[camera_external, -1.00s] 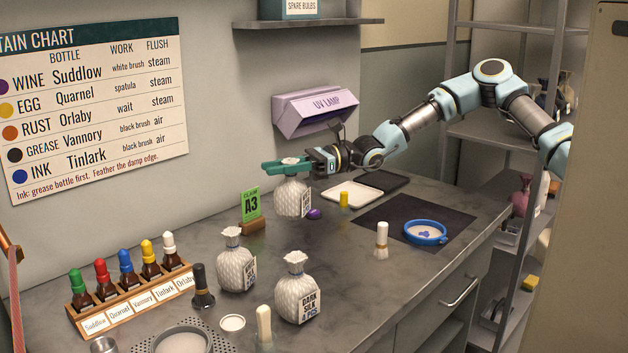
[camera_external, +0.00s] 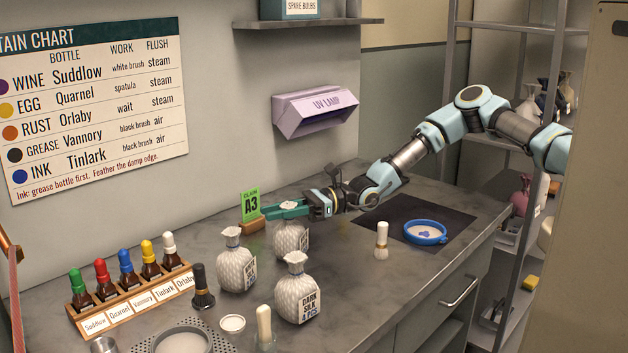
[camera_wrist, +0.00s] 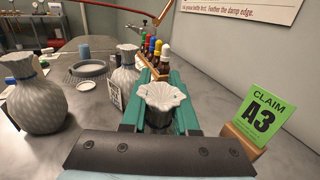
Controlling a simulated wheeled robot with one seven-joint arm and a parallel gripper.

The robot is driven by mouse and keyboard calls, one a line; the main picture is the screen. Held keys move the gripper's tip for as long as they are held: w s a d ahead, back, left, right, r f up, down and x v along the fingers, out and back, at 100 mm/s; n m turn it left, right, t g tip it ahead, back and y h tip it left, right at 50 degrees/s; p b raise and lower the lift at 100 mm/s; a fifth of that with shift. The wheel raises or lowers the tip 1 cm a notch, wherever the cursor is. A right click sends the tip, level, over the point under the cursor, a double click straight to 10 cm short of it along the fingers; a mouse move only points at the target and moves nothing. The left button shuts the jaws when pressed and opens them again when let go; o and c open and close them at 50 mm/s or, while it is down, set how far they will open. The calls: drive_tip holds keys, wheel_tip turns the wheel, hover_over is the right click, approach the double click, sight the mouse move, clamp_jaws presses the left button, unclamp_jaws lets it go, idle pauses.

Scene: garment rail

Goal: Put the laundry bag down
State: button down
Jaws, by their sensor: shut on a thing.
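My gripper (camera_external: 289,209) has green jaws shut on the gathered neck of a pale quilted laundry bag (camera_external: 291,238). The bag hangs upright at or close to the counter top, near the claim stand; I cannot tell whether its base touches. In the wrist view the ruffled top of the held bag (camera_wrist: 160,97) shows between the green jaws, and its body is hidden below. Two similar bags stand on the counter nearer the camera: one at left (camera_external: 236,262) and one labelled dark silk (camera_external: 295,289).
A green A3 claim card (camera_external: 250,205) stands behind the held bag. A bottle rack (camera_external: 130,305), a black-handled brush (camera_external: 202,290), a pale-handled brush (camera_external: 381,242) and a blue-rimmed dish (camera_external: 425,232) stand around. The counter between the dark silk bag and the pale-handled brush is clear.

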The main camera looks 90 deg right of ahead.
drive_tip(key=shift+f, duration=0.1)
drive_tip(key=c, duration=0.7)
unclamp_jaws()
drive_tip(key=shift+s+d, duration=0.15)
drive_tip(key=b+v, duration=0.3)
drive_tip(key=v, duration=0.8)
drive_tip(key=shift+s, duration=0.3)
